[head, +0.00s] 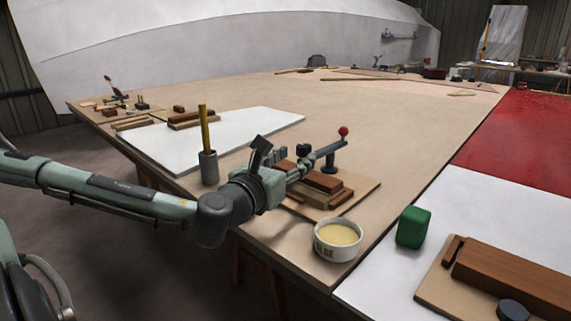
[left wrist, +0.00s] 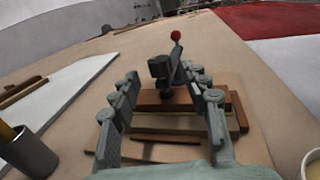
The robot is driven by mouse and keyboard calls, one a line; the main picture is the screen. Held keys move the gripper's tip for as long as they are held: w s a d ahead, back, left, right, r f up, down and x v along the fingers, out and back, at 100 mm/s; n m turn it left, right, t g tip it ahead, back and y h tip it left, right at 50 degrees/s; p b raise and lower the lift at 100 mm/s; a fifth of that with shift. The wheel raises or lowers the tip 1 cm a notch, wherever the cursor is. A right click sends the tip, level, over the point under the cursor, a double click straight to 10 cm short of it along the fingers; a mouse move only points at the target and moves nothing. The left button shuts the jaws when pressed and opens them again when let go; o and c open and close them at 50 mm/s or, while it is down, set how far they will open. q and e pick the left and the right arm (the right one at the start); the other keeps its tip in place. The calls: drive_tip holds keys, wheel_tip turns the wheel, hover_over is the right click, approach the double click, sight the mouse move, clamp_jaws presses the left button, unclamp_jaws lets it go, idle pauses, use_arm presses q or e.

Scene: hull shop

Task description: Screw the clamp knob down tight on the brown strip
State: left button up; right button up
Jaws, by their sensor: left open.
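The brown strip (head: 322,182) lies on a paler block on a wooden board (head: 362,191) near the table's front edge; it also shows in the left wrist view (left wrist: 183,100). A dark clamp stands behind it, with a grey arm (head: 328,149) and a red ball (head: 343,131) at its end. In the left wrist view a dark blocky clamp part (left wrist: 160,68), perhaps the knob, shows between and beyond the fingers. My left gripper (left wrist: 163,78) is open and empty above the strip, its fingers towards the clamp. Whether they touch anything is unclear. My right gripper is out of view.
A glue pot (head: 338,240) and a green block (head: 413,228) stand to the right. A grey cup (head: 208,168) with a yellow stick stands left of my gripper. White sheets lie at left and right. The table's middle is clear.

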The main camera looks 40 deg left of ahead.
use_arm(q)
drive_tip(key=shift+s+d, duration=0.15)
drive_tip(key=shift+s, duration=0.65)
drive_tip(key=shift+s+d, duration=0.1)
drive_tip(key=shift+s, duration=0.7)
